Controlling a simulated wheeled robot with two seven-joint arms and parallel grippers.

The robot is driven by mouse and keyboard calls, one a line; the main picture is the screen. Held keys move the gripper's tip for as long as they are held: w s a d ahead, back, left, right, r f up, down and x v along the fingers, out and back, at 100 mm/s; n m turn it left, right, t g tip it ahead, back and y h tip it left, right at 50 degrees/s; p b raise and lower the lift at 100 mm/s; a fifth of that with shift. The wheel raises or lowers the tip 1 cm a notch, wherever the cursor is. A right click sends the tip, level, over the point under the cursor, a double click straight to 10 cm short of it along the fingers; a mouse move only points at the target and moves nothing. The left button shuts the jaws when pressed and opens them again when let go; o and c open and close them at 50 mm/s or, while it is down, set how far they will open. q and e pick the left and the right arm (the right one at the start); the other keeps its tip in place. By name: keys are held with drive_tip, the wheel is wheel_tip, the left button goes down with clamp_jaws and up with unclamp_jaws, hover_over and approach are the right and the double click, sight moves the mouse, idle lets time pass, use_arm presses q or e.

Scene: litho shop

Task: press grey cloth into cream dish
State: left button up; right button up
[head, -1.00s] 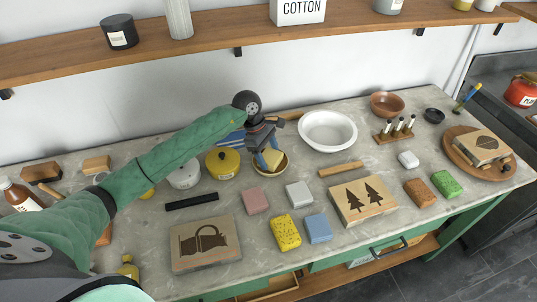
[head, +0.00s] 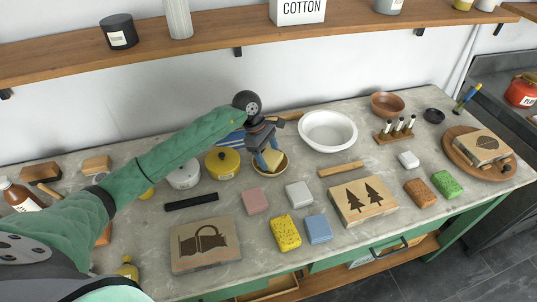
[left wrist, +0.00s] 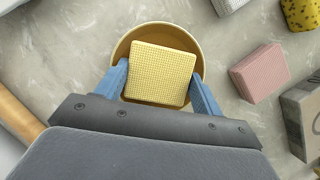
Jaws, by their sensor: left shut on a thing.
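My left gripper (head: 268,159) is shut on a pale yellow waffle-textured block (left wrist: 160,74), with one blue finger at each side. The block is over or in a small round cream-tan dish (head: 284,169), whose rim (left wrist: 150,31) surrounds it in the left wrist view. I cannot tell whether the block touches the dish's bottom. A light grey block-shaped cloth (head: 299,195) lies on the counter to the right of the dish, apart from my gripper. My right gripper is not in view.
A pink block (head: 255,201), a yellow speckled sponge (head: 286,232) and a blue block (head: 318,229) lie in front. A white basin (head: 328,146) stands to the right, a yellow pot (head: 222,165) to the left. A black bar (head: 191,201) lies front left.

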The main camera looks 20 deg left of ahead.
sight(270, 163)
use_arm(q)
drive_tip(key=shift+r, duration=3.5)
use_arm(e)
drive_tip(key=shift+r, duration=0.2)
